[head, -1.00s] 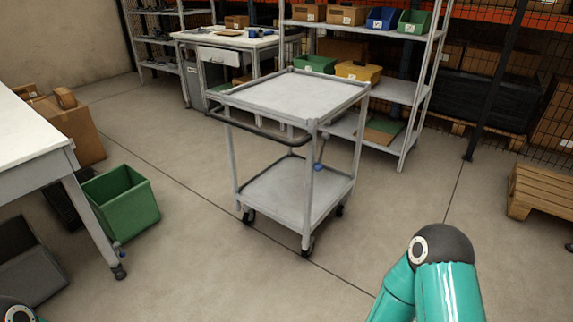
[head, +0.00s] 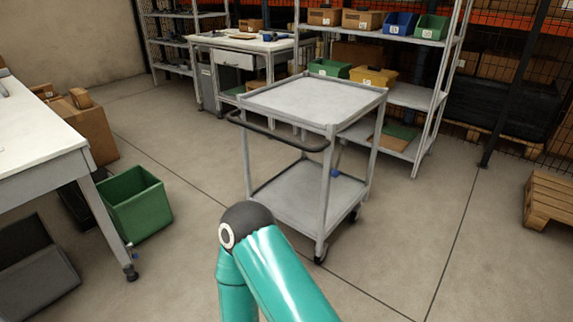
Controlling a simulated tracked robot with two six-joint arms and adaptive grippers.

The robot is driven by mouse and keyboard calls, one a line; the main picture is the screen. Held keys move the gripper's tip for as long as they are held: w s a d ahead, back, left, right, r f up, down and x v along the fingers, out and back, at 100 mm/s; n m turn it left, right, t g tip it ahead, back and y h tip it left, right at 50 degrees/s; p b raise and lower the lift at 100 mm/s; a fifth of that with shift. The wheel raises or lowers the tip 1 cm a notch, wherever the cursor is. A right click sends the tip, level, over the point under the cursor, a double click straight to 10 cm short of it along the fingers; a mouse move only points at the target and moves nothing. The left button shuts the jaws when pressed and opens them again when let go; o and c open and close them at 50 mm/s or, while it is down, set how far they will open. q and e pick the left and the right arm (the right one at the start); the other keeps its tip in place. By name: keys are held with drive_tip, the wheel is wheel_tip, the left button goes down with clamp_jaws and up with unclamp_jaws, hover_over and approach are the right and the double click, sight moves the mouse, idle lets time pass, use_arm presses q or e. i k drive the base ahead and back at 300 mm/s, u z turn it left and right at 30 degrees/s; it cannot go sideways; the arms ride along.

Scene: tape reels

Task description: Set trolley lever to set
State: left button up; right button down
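The grey two-tier trolley (head: 314,101) stands upright on the floor in the middle of the head view, with a dark push handle on its left side. Its top and the visible part of its lower shelf are empty. A small blue part (head: 335,172) shows by the trolley's far side, between the shelves; I cannot tell whether it is the lever. One of my teal arms rises from the bottom edge, in front of the trolley's lower left, and hides its near left wheel. Neither gripper is in view.
A white-topped table (head: 30,135) stands at the left, with a green bin (head: 136,203) on the floor beside it. A shelf rack (head: 409,95) stands behind the trolley. A wooden pallet (head: 550,205) lies at the right. The floor right of the trolley is clear.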

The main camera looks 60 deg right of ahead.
sight(335, 173)
drive_tip(key=u, duration=0.15)
drive_tip(key=k, duration=0.75)
drive_tip(key=u, duration=1.15)
drive_tip(key=i, duration=0.1)
drive_tip(key=z, duration=2.75)
drive_tip(key=i, duration=1)
drive_tip(key=u, duration=0.1)
